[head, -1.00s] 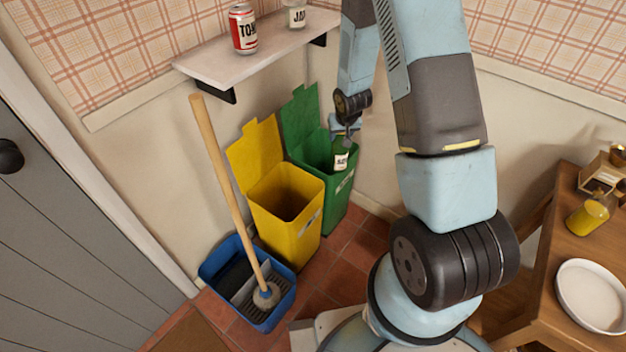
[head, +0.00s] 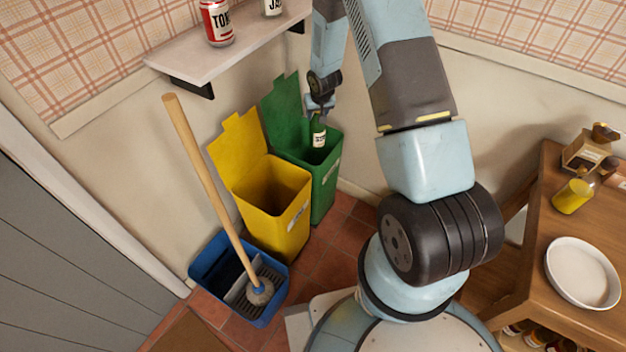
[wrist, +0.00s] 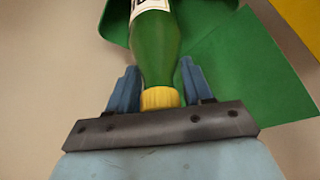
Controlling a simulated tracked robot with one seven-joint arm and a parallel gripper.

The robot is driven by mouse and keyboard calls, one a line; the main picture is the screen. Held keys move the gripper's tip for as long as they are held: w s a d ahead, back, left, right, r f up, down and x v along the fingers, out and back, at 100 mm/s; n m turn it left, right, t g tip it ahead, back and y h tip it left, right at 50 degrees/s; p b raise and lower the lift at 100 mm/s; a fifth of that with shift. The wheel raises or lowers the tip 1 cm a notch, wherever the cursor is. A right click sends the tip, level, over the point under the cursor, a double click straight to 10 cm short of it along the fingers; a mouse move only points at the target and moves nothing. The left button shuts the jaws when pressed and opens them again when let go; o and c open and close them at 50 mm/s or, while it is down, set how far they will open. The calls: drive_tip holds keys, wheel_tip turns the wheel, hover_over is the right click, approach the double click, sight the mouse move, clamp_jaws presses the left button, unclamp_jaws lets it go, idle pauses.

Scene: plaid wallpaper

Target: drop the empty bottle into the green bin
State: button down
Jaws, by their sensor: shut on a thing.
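The bottle (head: 319,132) is dark green with a pale label. In the wrist view the green bottle (wrist: 156,50) shows its neck and a yellow band or cap between the blue fingers. My gripper (head: 319,108) is shut on the bottle's neck end and holds it above the opening of the green bin (head: 325,190), bottom away from the gripper. The bin's lid (head: 284,112) stands open against the wall. In the wrist view my gripper (wrist: 157,88) has the bin's green rim beyond the bottle. I cannot tell how deep the bottle reaches into the bin.
A yellow bin (head: 275,225) with its lid up stands left of the green bin. A blue mop bucket (head: 235,305) with a mop (head: 215,190) stands further left. A shelf (head: 225,55) with a tomato can (head: 216,22) and a jar is above. A wooden table (head: 540,270) stands right.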

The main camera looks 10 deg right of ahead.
drive_tip(key=w+x, duration=0.2)
drive_tip(key=x, duration=0.9)
drive_tip(key=shift+r, duration=0.2)
drive_tip(key=shift+w+d, duration=0.1)
drive_tip(key=shift+c, duration=1.9)
unclamp_jaws()
drive_tip(key=v, duration=1.3)
drive_tip(key=shift+s+r, duration=0.25)
drive_tip(key=shift+r, duration=0.05)
